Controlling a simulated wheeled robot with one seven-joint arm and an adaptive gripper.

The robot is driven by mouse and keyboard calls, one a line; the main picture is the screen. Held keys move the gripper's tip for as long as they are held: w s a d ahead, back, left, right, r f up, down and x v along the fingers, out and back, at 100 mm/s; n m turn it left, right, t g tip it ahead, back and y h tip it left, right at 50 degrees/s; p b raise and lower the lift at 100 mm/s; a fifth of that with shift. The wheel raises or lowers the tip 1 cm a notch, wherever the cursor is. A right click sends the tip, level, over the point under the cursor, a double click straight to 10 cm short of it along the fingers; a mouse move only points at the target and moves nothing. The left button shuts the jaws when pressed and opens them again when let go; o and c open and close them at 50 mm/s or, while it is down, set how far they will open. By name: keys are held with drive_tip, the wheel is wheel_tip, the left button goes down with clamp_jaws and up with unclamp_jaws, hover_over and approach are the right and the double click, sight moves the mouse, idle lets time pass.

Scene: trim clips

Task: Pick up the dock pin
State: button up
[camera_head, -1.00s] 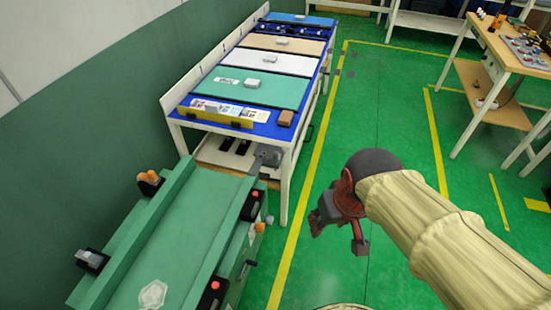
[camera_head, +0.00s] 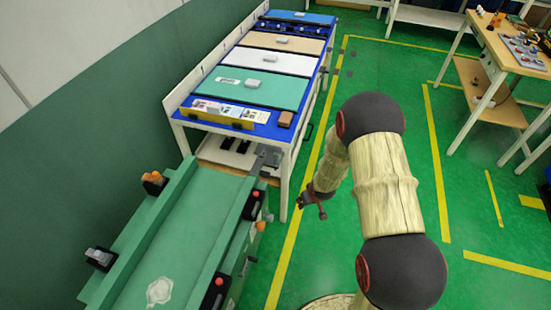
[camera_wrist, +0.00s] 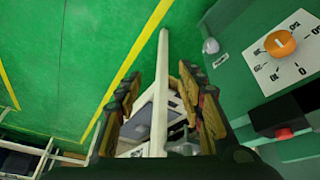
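My gripper (camera_head: 311,205) hangs over the green floor, to the right of the green dock's control side and in front of the near table leg. In the wrist view my gripper (camera_wrist: 160,108) has its two fingers spread wide, with nothing held between them. A grey metal piece (camera_head: 268,157) sits where the green dock (camera_head: 165,250) meets the blue-topped table (camera_head: 262,128). I cannot tell for sure whether this is the dock pin. In the wrist view a grey metal part (camera_wrist: 183,147) shows beyond the fingers, partly hidden by my gripper.
The dock's side carries red buttons (camera_head: 219,282) and an orange knob; the knob's dial (camera_wrist: 280,45) is close in the wrist view. A white table leg (camera_wrist: 161,90) stands between the fingers' lines of sight. A workbench (camera_head: 510,50) is at the right. Green floor (camera_head: 400,90) is open between.

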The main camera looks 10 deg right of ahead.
drive_tip(key=w+a+f+t+y, duration=0.1)
drive_tip(key=w+a+f+t, duration=0.15)
drive_tip(key=w, duration=0.45)
drive_tip(key=n+t+y, duration=0.2)
drive_tip(key=t+y, duration=0.1)
drive_tip(key=t, duration=0.3)
approach(277, 156)
drive_tip(key=f+x, duration=0.1)
drive_tip(key=x, duration=0.3)
drive_tip(key=shift+b+x, duration=0.3)
drive_tip(key=shift+x, duration=0.6)
drive_tip(key=shift+r+b+x, duration=0.15)
drive_tip(key=shift+b+x, duration=0.25)
drive_tip(key=shift+x, duration=0.95)
drive_tip(key=shift+r+b+x, duration=0.15)
drive_tip(key=shift+b+x, duration=0.25)
drive_tip(key=shift+x, duration=0.9)
drive_tip(key=shift+w+a, duration=0.1)
drive_tip(key=shift+c, duration=0.9)
drive_tip(key=c, duration=0.7)
clamp_jaws()
